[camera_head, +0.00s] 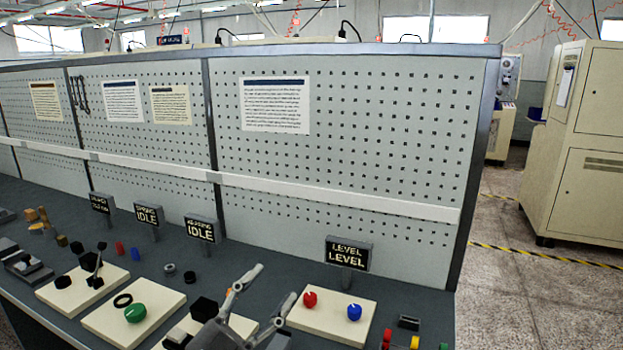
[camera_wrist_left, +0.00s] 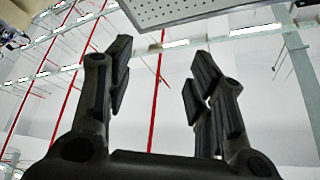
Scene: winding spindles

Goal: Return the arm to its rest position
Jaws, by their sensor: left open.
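My left gripper (camera_head: 272,284) shows at the bottom middle of the head view, over the workbench (camera_head: 285,272). Its two fingers are spread apart and nothing is between them. In the left wrist view the gripper (camera_wrist_left: 158,78) is open and empty, with the ceiling and red lines behind it. The fingers stand in front of a cream board (camera_head: 240,326) and to the left of another cream board (camera_head: 330,320) with a red knob (camera_head: 309,299) and a blue knob (camera_head: 354,312). My right gripper is not in view.
A sign reading LEVEL (camera_head: 348,255) stands behind the right board. A pegboard panel (camera_head: 370,130) rises along the bench's back. A board with a green knob (camera_head: 136,313) lies to the left. Small coloured pieces (camera_head: 414,342) sit at the bench's right end. Beige cabinets (camera_head: 585,140) stand beyond open floor.

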